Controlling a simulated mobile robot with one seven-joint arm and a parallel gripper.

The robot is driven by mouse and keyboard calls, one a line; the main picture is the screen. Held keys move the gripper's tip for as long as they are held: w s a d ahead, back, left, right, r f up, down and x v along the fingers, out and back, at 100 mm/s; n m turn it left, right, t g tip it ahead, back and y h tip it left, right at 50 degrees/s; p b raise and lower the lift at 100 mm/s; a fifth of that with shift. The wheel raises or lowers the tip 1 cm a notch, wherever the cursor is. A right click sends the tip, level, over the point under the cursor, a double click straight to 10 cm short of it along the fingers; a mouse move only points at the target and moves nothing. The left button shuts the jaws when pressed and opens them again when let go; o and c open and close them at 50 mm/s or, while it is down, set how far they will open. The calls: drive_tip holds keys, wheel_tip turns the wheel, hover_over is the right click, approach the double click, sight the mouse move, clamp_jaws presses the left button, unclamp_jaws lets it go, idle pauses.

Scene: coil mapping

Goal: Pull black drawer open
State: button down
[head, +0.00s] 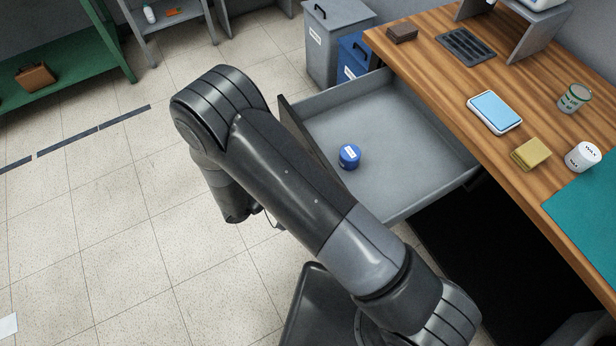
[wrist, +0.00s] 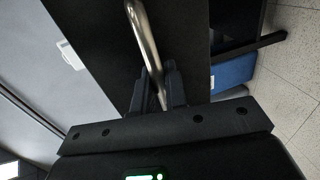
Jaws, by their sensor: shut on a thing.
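The drawer stands well out from the wooden desk in the head view, with its grey tray (head: 405,140) exposed. Its black front panel (head: 312,140) faces the floor side and is partly hidden by my arm. In the wrist view the black front (wrist: 90,35) fills the upper middle, and a shiny metal bar handle (wrist: 143,35) runs down from it. My gripper (wrist: 160,88) is shut on this handle, with one finger on each side of it. In the head view my arm hides the handle and most of the gripper.
A blue round container (head: 349,157) lies in the drawer. A wooden desk (head: 440,80) with several small items stands at right. Grey (head: 332,40) and blue (head: 354,60) bins stand behind the drawer. A green shelf (head: 70,60) is far left.

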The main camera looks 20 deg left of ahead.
drive_tip(key=c, duration=1.6)
unclamp_jaws()
drive_tip(key=shift+o, duration=0.2)
drive_tip(key=v, duration=1.1)
drive_tip(key=shift+w, duration=0.1)
drive_tip(key=w+d+r+m+g+y, duration=0.25)
drive_tip(key=w+d+r+g, duration=0.25)
drive_tip(key=d+r, duration=0.45)
drive_tip(key=w+d+r+m+g+y, duration=0.1)
drive_tip(key=w+d+r+m+g, duration=0.3)
drive_tip(key=d+r, duration=0.6)
drive_tip(key=s+d+r+m+t+y, duration=0.1)
drive_tip(key=s+d+r+y, duration=0.2)
drive_tip(key=d+r, duration=0.5)
drive_tip(key=s+d+r+m+t+y, duration=0.1)
drive_tip(key=s+d+r+y, duration=0.3)
drive_tip(key=d+r, duration=0.4)
drive_tip(key=shift+s+d+t, duration=0.2)
drive_tip(key=shift+s+t, duration=0.6)
drive_tip(key=shift+s, duration=0.05)
